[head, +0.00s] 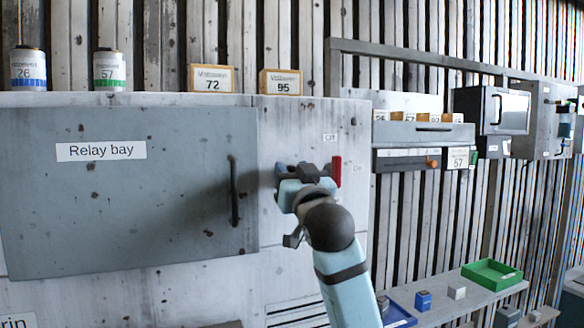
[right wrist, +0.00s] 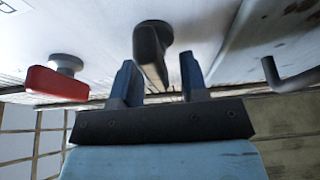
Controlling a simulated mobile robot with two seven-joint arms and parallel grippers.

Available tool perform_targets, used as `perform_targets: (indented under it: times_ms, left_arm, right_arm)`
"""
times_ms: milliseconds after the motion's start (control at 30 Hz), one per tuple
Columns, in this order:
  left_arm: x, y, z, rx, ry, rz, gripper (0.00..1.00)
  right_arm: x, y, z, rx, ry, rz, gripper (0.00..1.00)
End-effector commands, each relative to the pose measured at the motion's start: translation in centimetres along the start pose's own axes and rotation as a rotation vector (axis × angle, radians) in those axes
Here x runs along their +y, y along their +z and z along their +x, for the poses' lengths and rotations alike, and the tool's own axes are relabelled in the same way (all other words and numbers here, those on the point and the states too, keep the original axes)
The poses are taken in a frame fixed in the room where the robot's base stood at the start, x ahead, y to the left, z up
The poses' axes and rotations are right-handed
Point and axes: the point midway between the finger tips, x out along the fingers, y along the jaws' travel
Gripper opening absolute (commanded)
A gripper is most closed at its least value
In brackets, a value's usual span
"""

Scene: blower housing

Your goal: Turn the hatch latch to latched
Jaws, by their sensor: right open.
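The hatch is the grey door (head: 130,190) marked "Relay bay", and it looks shut against the pale housing. A dark, rounded latch knob (right wrist: 150,42) on a short stem stands out from the panel in the right wrist view. My right gripper (head: 307,171) is in front of the panel, right of the door's edge, with its jaws open. In the right wrist view its two fingers (right wrist: 158,65) are on either side of the knob, with gaps visible. In the head view the gripper largely hides the knob, and I cannot read its setting. My left gripper is not in view.
A dark bar handle (head: 234,191) is on the door, left of the gripper. Cans and number boxes (head: 212,78) stand on top. A shelf with a green tray (head: 491,273) is at lower right.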

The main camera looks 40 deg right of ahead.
Motion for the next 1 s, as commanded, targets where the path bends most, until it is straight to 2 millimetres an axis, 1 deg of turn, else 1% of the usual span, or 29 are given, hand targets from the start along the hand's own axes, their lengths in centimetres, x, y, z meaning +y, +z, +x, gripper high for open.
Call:
perform_targets:
  times_ms: [100,300,333,367,400,500,833,1000]
  left_arm:
    - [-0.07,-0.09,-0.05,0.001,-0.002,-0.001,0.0]
    - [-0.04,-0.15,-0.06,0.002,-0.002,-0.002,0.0]
    - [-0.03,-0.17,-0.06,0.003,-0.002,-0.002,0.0]
    - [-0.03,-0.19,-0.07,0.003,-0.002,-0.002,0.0]
    - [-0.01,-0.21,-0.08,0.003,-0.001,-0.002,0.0]
    - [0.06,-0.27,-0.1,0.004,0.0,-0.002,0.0]
    - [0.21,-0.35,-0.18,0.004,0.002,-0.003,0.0]
    - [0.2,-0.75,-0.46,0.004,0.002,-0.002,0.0]
  right_arm:
    - [0.0,-0.02,0.32,0.0,0.0,0.0,0.4]
    - [0.0,-0.01,0.32,0.001,0.0,0.0,0.4]
    - [-0.01,-0.01,0.31,0.001,0.0,0.0,0.36]
    - [-0.01,-0.01,0.31,0.001,0.0,0.0,0.29]
    - [-0.01,-0.01,0.31,0.001,0.0,0.0,0.2]
    - [-0.01,0.01,0.31,0.0,0.0,0.0,0.0]
    - [-0.07,0.24,0.32,-0.006,-0.004,-0.009,0.0]
    - [-0.18,0.25,0.36,-0.009,-0.023,-0.052,0.0]
